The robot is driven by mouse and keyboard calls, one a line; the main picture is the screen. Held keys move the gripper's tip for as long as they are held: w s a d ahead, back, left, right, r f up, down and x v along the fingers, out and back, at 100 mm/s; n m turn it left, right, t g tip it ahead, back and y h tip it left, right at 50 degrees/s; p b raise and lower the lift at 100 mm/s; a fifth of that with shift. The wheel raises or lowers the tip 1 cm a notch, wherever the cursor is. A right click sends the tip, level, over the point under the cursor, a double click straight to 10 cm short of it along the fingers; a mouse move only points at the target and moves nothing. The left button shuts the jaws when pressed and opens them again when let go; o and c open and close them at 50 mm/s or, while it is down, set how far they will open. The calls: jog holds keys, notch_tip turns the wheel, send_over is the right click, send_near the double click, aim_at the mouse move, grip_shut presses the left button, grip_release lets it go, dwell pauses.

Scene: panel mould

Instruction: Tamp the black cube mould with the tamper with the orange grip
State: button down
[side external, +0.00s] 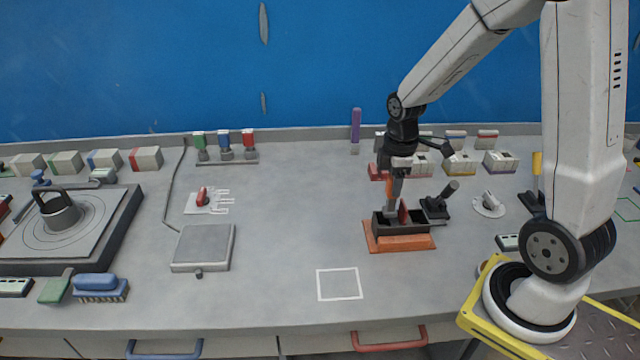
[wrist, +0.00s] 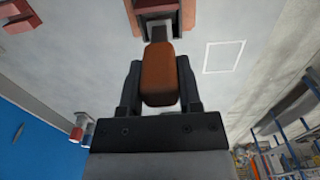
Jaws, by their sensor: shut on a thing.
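The black cube mould (side external: 417,229) sits on an orange base (side external: 400,246) right of the table's middle. A reddish upright piece (side external: 403,213) shows inside it. My gripper (side external: 393,180) is above the mould, shut on the orange grip of the tamper (wrist: 158,75). The tamper stands about upright, and its grey lower end (side external: 391,204) reaches down at the left part of the mould. In the wrist view the grip lies between both fingers, with the mould beyond it at the top edge. Whether the tamper's foot touches the fill is hidden.
A black stand with a dark handle (side external: 437,206) is close to the mould's right. Several small blocks (side external: 460,163) stand behind my gripper. A white square outline (side external: 339,284) lies on clear table in front; a grey plate (side external: 204,246) is at left.

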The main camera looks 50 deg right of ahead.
jog(key=shift+f, duration=0.1)
jog(key=shift+f, duration=1.7)
jog(key=shift+r, duration=0.15)
jog(key=shift+r, duration=1.7)
jog(key=shift+f, duration=0.15)
jog(key=shift+f, duration=1.7)
jog(key=shift+r, duration=0.15)
jog(key=shift+r, duration=1.7)
jog(key=shift+f, duration=0.15)
